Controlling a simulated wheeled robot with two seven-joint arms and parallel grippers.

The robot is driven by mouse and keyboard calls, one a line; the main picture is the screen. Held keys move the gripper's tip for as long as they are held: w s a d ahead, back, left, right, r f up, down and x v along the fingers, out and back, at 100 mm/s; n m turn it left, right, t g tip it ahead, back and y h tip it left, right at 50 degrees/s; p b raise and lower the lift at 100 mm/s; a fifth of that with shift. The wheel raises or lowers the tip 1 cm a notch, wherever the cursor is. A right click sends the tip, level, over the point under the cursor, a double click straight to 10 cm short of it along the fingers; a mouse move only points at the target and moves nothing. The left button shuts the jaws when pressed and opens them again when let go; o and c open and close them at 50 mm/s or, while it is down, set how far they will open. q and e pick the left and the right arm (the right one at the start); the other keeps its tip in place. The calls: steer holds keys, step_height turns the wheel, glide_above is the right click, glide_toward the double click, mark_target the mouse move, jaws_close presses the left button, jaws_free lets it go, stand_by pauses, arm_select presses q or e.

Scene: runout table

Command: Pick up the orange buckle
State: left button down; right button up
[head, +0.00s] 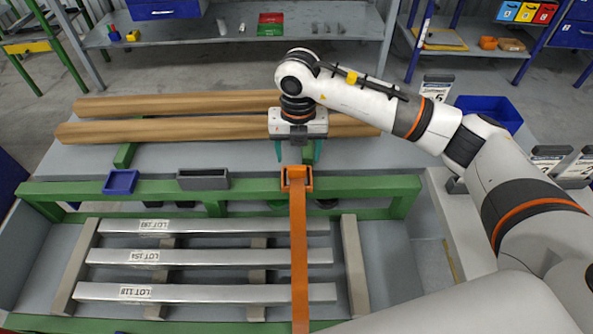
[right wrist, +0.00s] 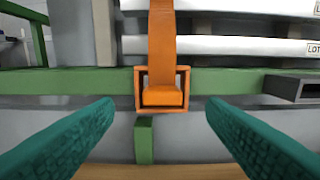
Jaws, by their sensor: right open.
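The orange buckle (head: 297,178) is a small square frame on the green rail, at the end of an orange strap (head: 299,250). In the right wrist view the buckle (right wrist: 162,90) sits at the centre, with the strap (right wrist: 162,35) running up from it. My right gripper (head: 298,152) is just behind the buckle in the head view, pointing down. Its two teal fingers (right wrist: 160,115) are spread wide, one to each side of the buckle and apart from it, with nothing between the tips. My left gripper is not in view.
The green rail (head: 375,186) carries a blue tray (head: 120,181) and a grey box (head: 203,179) left of the buckle. Labelled metal bars (head: 210,292) lie in front. Wooden beams (head: 170,128) lie behind, partly under my right arm. A blue bin (head: 490,108) stands at right.

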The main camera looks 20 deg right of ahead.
mark_target(297, 167)
steer(key=shift+w+f, duration=0.1)
steer(key=shift+f, duration=0.6)
step_height(297, 167, down, 4)
steer(key=shift+a+f+p, duration=0.1)
steer(key=shift+f+p, duration=0.1)
steer(key=shift+p, duration=0.55)
steer(key=shift+w+f, duration=0.1)
steer(key=shift+f, duration=0.1)
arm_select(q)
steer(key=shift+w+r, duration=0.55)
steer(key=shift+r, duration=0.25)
arm_select(e)
steer(key=c, duration=1.2)
